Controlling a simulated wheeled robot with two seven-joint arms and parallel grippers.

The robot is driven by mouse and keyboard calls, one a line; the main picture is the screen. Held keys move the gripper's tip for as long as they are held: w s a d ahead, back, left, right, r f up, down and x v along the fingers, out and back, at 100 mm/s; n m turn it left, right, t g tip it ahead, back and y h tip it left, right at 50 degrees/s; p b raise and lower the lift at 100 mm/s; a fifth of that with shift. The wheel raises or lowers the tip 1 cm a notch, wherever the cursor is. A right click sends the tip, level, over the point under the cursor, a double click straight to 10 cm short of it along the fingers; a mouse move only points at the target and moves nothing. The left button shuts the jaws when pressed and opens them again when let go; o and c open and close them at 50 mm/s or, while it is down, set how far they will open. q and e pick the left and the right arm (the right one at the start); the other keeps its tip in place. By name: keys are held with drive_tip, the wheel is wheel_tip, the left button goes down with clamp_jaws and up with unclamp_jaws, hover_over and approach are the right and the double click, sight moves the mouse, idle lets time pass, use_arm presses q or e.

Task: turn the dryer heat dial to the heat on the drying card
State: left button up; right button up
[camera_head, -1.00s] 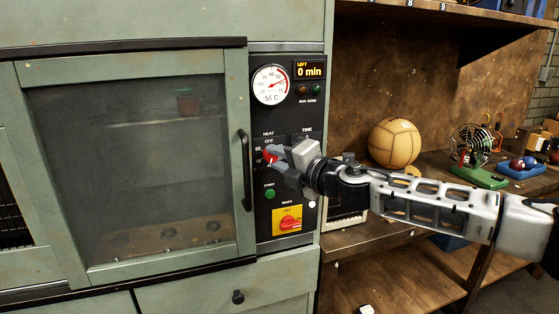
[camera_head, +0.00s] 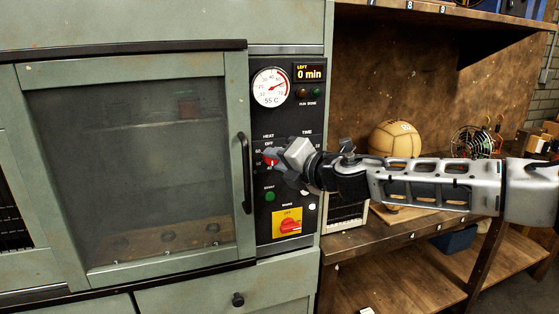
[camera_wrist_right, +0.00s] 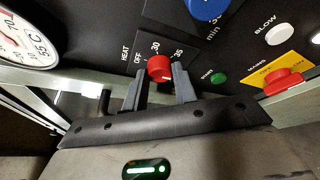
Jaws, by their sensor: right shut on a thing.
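The red heat dial (camera_head: 270,158) sits on the dryer's black control panel (camera_head: 260,222), under the word HEAT. My right gripper (camera_head: 273,161) is at the panel, its wrist hiding part of the dial scale. In the right wrist view, the two fingers of my right gripper (camera_wrist_right: 160,72) are shut on the sides of the red heat dial (camera_wrist_right: 160,66). OFF, 30 and 35 can be read around it; which mark the dial points to is not clear. I do not make out a drying card. My left gripper is not in view.
A round gauge (camera_head: 270,87) marked 55 C and a display (camera_head: 310,73) reading 0 min are above. A green start button (camera_head: 270,197) and red mains switch (camera_head: 289,225) are below. The dryer door handle (camera_head: 245,172) is close at left. A leather ball (camera_head: 395,140) is on the right shelf.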

drive_tip(key=o, duration=1)
drive_tip(key=shift+c, duration=0.2)
drive_tip(key=v, duration=1.6)
drive_tip(key=shift+b, duration=0.3)
drive_tip(key=shift+a, duration=0.1)
